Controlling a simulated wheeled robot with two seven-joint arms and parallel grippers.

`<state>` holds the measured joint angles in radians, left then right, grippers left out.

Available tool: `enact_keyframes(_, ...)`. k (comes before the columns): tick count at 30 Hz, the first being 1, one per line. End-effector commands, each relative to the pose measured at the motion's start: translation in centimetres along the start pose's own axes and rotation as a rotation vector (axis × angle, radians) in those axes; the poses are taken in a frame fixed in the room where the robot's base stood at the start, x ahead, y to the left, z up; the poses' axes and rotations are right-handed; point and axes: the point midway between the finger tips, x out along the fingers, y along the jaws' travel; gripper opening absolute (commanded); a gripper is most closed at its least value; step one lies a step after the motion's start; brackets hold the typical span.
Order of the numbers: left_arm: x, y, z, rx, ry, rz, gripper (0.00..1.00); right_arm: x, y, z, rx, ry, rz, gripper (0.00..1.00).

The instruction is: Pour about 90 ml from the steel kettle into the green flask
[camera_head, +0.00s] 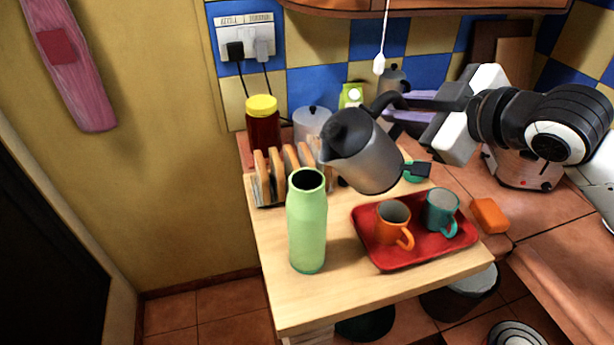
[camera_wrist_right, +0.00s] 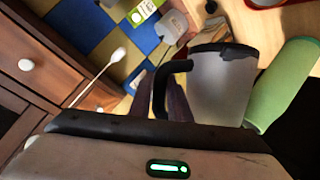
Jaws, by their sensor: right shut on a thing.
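The steel kettle (camera_head: 369,160), with a black lid and black handle, is held above the wooden table by my right gripper (camera_head: 407,103), which is shut on its handle. The kettle is tilted, its spout side toward the left. It also shows in the right wrist view (camera_wrist_right: 222,88), with its handle at the gripper. The green flask (camera_head: 307,222) stands upright and open-topped on the table, in front and to the left of the kettle. It also shows in the right wrist view (camera_wrist_right: 283,85). No stream of liquid shows. My left gripper is out of view.
A red tray (camera_head: 385,262) with an orange mug (camera_head: 392,222) and a teal mug (camera_head: 441,211) stands right of the flask. A toast rack (camera_head: 272,180), a yellow-lidded jar (camera_head: 263,122) and a lidded canister (camera_head: 311,123) stand behind. An orange block (camera_head: 490,215) lies right of the tray.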

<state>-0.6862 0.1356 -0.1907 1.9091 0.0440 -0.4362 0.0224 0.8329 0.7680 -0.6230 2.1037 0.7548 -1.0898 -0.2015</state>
Motion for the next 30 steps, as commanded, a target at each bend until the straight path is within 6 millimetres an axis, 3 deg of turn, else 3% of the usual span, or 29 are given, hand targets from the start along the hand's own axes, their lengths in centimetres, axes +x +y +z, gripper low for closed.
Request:
enact_keyframes(13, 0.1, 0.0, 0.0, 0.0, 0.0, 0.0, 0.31, 2.4, 0.4, 5.8, 0.293, 0.057, -0.112, 0.0)
enact_keyframes(21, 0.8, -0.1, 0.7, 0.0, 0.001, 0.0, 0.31, 4.0, -0.4, 8.9, 0.475, 0.096, -0.187, 0.0)
enact_keyframes(30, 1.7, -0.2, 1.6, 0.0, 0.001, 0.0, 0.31, 4.8, -0.8, 10.5, 0.591, 0.121, -0.236, 0.0)
